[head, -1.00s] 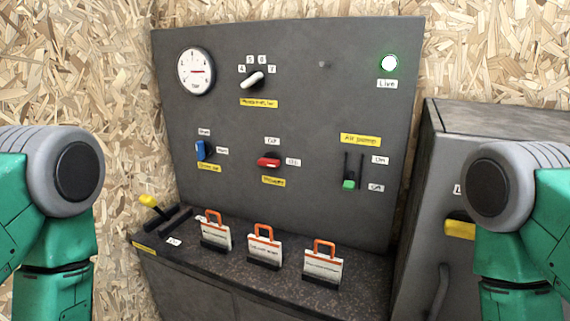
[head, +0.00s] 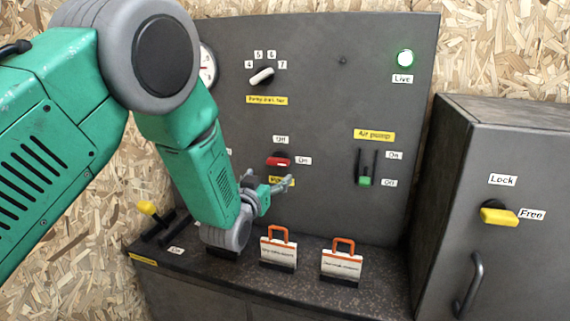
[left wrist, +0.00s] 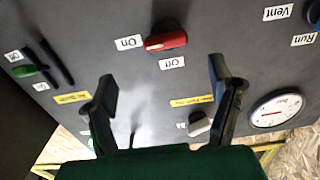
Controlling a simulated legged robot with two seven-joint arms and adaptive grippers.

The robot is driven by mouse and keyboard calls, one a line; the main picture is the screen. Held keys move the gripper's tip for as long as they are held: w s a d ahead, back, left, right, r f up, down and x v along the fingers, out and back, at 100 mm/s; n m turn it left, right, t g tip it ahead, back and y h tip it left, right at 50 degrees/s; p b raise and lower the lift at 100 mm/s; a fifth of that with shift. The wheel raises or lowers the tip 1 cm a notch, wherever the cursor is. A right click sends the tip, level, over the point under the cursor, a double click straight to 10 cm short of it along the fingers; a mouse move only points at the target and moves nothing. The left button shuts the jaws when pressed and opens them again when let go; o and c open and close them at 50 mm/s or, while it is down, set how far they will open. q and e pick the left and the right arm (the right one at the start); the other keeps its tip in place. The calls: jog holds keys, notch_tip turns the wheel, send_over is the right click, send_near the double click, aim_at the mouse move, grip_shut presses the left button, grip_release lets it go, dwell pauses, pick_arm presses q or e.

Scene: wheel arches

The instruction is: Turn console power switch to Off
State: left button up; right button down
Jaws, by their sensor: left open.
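The red power switch (head: 279,161) is on the grey console panel, with an Off label (head: 280,139) above it and an On label (head: 303,160) to its right. Its red handle lies roughly level, towards the On label. My left gripper (head: 284,186) is open and empty just below the switch, in front of the yellow label, which it partly hides. In the left wrist view, where the labels appear upside down, the red switch (left wrist: 166,41) shows beyond and between the open fingers (left wrist: 162,78), apart from both. My right gripper is not in view.
A white pump knob (head: 262,76), a green air pump slider (head: 365,181) and a lit Live lamp (head: 404,58) are on the panel. Tags with orange handles (head: 341,263) stand on the ledge below. A cabinet with a yellow lock handle (head: 499,217) is at right.

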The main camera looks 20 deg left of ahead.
aim_at(275, 165)
pick_arm(q)
jog(key=w, duration=0.6)
jog(key=w+a, duration=0.1)
jog(key=w, duration=0.2)
jog(key=shift+w+f, duration=0.1)
jog(key=shift+f, duration=0.1)
jog(key=shift+w+d+r, duration=0.1)
jog(key=shift+w+d, duration=0.35)
jog(key=shift+w, duration=0.05)
jog(key=shift+a, duration=0.2)
jog(key=shift+c, duration=1.3)
jog(key=shift+a, duration=0.1)
jog(key=c, duration=0.9)
